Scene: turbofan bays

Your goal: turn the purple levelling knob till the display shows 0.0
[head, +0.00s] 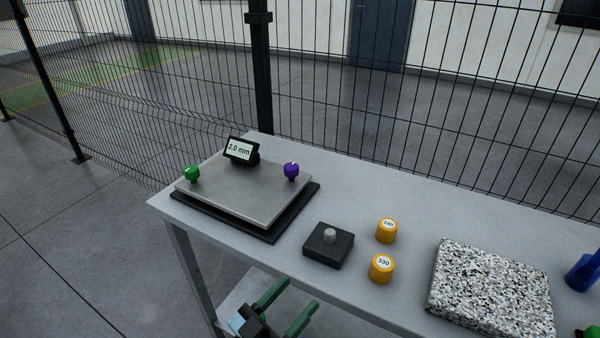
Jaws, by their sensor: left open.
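The purple levelling knob (292,171) stands at the right corner of a grey levelling plate (250,199), which sits on a black base on the table. The display (239,150) at the back of the plate reads 2.0 mm. A green knob (192,173) stands at the plate's left corner. My left gripper (288,301) is at the bottom of the view, in front of the table's front edge, with its two green fingers apart and nothing between them. It is well away from the purple knob. My right gripper is not in view.
A black block with a grey peg (328,246) and two yellow weights, marked 240 (387,231) and 330 (382,269), stand right of the plate. Farther right are a speckled slab (492,288) and a blue object (582,273). A wire fence runs behind the table (345,185).

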